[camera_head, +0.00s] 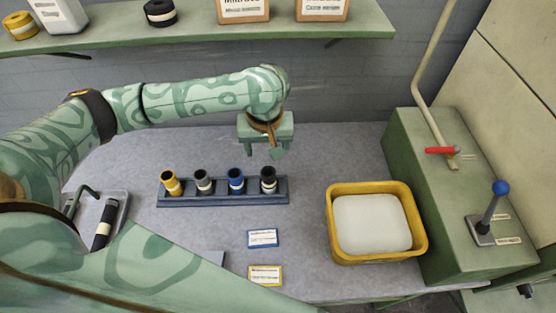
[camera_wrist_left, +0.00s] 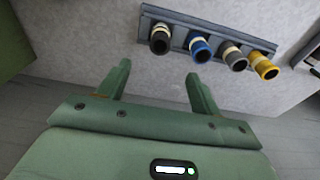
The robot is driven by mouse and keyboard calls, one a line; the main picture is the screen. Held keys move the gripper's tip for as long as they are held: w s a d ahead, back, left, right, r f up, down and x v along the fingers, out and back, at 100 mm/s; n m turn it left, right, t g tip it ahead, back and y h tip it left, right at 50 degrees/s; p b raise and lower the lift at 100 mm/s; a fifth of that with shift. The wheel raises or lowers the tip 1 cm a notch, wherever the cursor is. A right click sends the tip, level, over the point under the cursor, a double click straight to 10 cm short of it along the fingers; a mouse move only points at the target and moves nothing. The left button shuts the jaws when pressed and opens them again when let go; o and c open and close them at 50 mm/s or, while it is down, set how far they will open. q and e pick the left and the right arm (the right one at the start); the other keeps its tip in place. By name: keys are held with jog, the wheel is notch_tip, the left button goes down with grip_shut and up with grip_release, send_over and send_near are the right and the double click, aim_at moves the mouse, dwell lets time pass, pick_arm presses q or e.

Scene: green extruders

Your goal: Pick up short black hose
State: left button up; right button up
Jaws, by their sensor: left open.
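A short black hose (camera_head: 268,180) stands upright at the right end of a blue-grey rack (camera_head: 222,199) on the table. The rack also holds a yellow hose (camera_head: 171,183), a grey hose (camera_head: 204,181) and a blue hose (camera_head: 236,181). In the left wrist view the black hose (camera_wrist_left: 160,41) is at the left end of the row. My left gripper (camera_head: 264,150) is above and behind the black hose, apart from it. Its two fingers (camera_wrist_left: 155,80) are spread and empty. My right gripper is not in view.
A yellow bin (camera_head: 420,238) with a white block (camera_head: 371,223) stands right of the rack. A green machine (camera_head: 430,180) with a blue-knobbed lever (camera_head: 494,203) is at the right. A shelf (camera_head: 190,30) runs along the back wall. Two cards (camera_head: 263,238) lie in front of the rack.

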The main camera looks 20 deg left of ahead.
pick_arm(q)
jog(key=b, duration=0.3)
send_near(268, 169)
jog(key=shift+s+d+f, duration=0.45)
jog(key=shift+s+f, duration=0.1)
jog(key=shift+s, duration=0.3)
jog(key=f, duration=0.1)
jog(key=f+b, duration=0.1)
jog(key=f, duration=0.1)
jog(key=f+b, duration=0.1)
jog(key=shift+w+a+f, duration=0.15)
jog(key=shift+w+f, duration=0.2)
jog(key=shift+w, duration=0.05)
jog(key=shift+f+b, duration=0.3)
jog(key=shift+f, duration=0.05)
jog(key=f+b, duration=0.2)
jog(key=f, duration=0.1)
jog(key=w+f+b, duration=0.1)
jog(key=f, duration=0.1)
jog(key=shift+a, duration=0.3)
jog(key=shift+r, duration=0.1)
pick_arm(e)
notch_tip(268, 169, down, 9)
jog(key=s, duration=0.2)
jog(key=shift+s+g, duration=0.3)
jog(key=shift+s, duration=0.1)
pick_arm(q)
jog(key=shift+c, duration=0.4)
